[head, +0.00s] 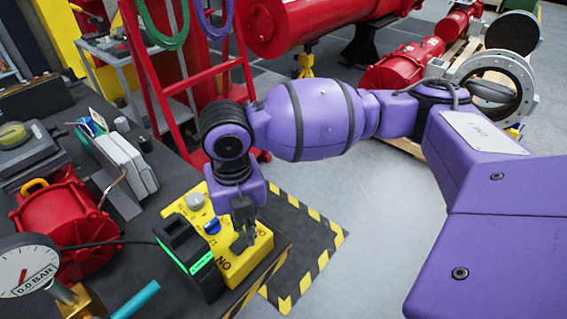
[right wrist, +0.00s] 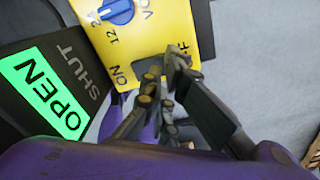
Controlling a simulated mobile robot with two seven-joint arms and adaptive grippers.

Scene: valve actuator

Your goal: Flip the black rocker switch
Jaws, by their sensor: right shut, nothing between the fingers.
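The yellow control box (head: 250,262) stands near the front corner of the dark workbench, with a blue knob (head: 212,226) and a grey knob on top. In the right wrist view its face (right wrist: 178,30) shows the blue knob (right wrist: 117,10), "12", "24" and "ON". A dark grey patch (right wrist: 148,70) beside "ON" seems to be the black rocker switch, mostly hidden behind the fingers. My right gripper (head: 242,238) is shut and empty, pointing down at this end of the box. Its fingertips (right wrist: 166,76) overlap the switch area; I cannot tell whether they touch. My left gripper is out of view.
A black device with a green "OPEN" panel (head: 202,268) stands close beside the box. A red actuator (head: 62,225), a pressure gauge (head: 27,268) and a white unit (head: 128,160) crowd the bench to the left. Striped floor marking (head: 318,262) lies beyond the bench edge.

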